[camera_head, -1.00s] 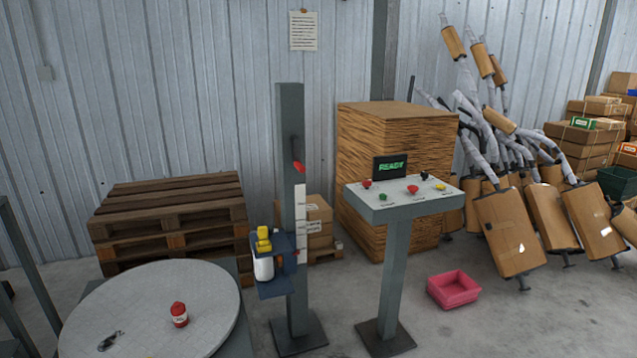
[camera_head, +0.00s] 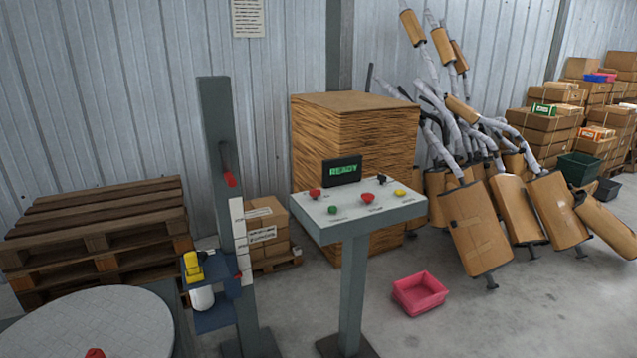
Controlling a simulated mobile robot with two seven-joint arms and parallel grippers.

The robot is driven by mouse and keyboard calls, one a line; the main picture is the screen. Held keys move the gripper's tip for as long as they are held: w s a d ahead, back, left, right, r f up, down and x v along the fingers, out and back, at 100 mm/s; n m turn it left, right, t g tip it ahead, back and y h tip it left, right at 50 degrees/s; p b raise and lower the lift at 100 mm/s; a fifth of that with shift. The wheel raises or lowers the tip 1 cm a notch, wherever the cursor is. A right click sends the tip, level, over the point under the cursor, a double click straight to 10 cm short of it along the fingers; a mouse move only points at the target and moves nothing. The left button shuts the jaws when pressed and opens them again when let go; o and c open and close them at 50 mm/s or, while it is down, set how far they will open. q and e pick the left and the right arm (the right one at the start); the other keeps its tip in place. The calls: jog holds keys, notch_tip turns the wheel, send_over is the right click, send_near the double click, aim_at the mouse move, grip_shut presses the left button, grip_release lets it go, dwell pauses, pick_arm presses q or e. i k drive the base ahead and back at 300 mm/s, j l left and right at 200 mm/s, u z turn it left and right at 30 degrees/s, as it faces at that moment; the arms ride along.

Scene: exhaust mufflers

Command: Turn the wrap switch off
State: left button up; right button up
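A control panel (camera_head: 340,222) stands on a grey post right of the picture's middle. Its sloped white top carries red, green and yellow buttons and a small black knob or switch (camera_head: 382,179) at the back right. Labels by the controls are too small to read, so I cannot tell which one is the wrap switch. A black screen (camera_head: 342,171) at the panel's back shows green "READY". A grey column (camera_head: 219,130) left of the panel carries a red-handled lever (camera_head: 229,179). Neither of my grippers is in view.
A round turntable (camera_head: 110,318) lies at the lower left with a red item (camera_head: 95,353) on it. A pink bin (camera_head: 420,293) is on the floor right of the panel post. Pallets (camera_head: 95,235) and wrapped mufflers (camera_head: 475,235) stand behind. Floor before the bin is clear.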

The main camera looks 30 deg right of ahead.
aim_at(313, 193)
jog(key=i+l, duration=0.35)
jog(key=l, duration=0.15)
jog(key=i+l, duration=0.3)
jog(key=l, duration=0.2)
jog(key=i+l, duration=0.35)
jog(key=l, duration=0.15)
jog(key=i+l, duration=0.35)
jog(key=l, duration=0.15)
jog(key=i+l, duration=0.3)
jog(key=l, duration=0.2)
